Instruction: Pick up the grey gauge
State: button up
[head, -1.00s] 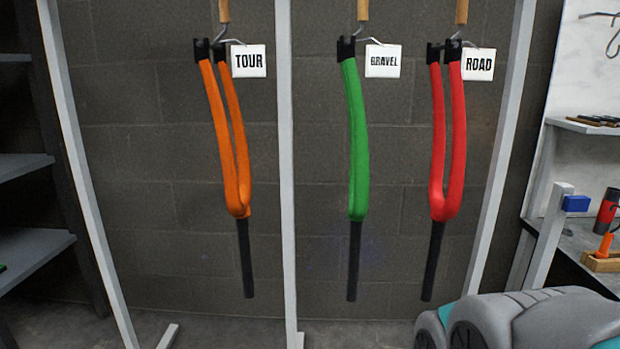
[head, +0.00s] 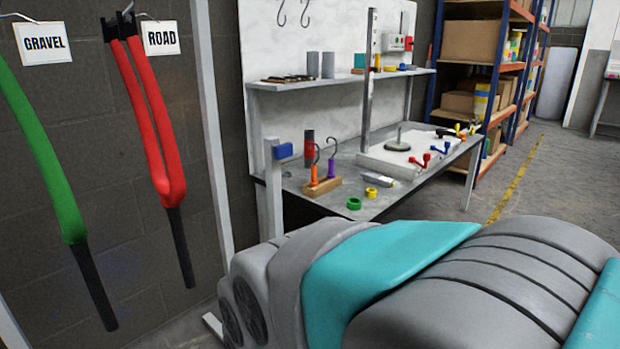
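A small, flat light-grey object (head: 378,180) lies on the grey workbench (head: 455,152), near its front edge. It may be the grey gauge, but it is too small to tell. Two plain grey cylinders (head: 328,65) stand on the shelf above the bench. My gripper is not in view. My own grey and teal arm parts fill the lower right and hide some of the front of the bench.
On the bench, a green ring (head: 354,203) and a yellow ring (head: 371,192) lie beside a wooden block (head: 322,188) with orange and purple-handled hooks. Open floor lies right of the bench.

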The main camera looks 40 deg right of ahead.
aim_at(371, 177)
jog(key=z, duration=1.5)
